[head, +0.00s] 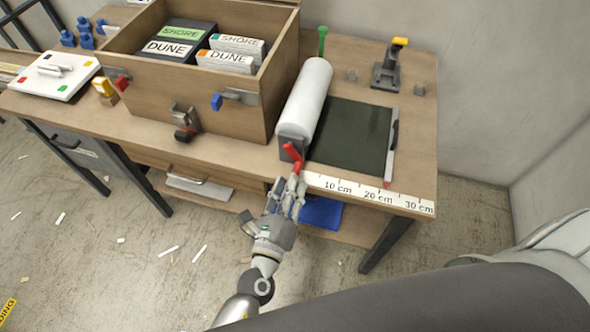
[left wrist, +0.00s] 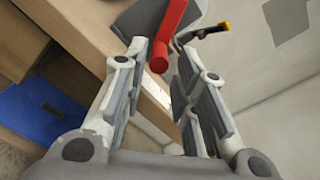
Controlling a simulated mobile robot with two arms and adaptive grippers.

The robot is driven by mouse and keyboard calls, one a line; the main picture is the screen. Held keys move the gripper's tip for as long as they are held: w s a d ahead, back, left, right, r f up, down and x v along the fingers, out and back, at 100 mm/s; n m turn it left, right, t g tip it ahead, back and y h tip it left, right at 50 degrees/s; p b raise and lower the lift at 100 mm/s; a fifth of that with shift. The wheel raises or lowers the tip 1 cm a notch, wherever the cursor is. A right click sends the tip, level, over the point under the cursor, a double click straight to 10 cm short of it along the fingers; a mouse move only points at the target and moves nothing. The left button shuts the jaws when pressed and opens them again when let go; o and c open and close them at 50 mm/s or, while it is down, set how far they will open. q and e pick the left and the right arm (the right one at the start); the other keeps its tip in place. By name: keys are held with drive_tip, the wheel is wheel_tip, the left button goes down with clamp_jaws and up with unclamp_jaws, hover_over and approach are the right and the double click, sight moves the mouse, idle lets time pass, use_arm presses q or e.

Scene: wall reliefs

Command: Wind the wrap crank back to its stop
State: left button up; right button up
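The wrap crank has a red handle (head: 293,154) at the front end of the white wrap roll (head: 305,95), by its grey end block. The red handle also shows in the left wrist view (left wrist: 167,38), with its round end towards the camera. My left gripper (head: 295,181) is just in front of the handle, off the table's front edge. In the left wrist view my left gripper (left wrist: 162,60) is open, and the handle's end appears between or just beyond the fingertips. I cannot tell whether they touch. My right gripper is not in view.
A wooden crate (head: 190,90) with labelled boxes stands left of the roll. A dark mat (head: 350,135) and a ruler strip (head: 370,194) lie to the right. A green-handled part (head: 323,40) rises behind the roll. A blue item (head: 322,212) sits below the tabletop.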

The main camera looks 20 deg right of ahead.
sight(295, 171)
use_arm(q)
drive_tip(key=shift+x, duration=2.4)
clamp_jaws()
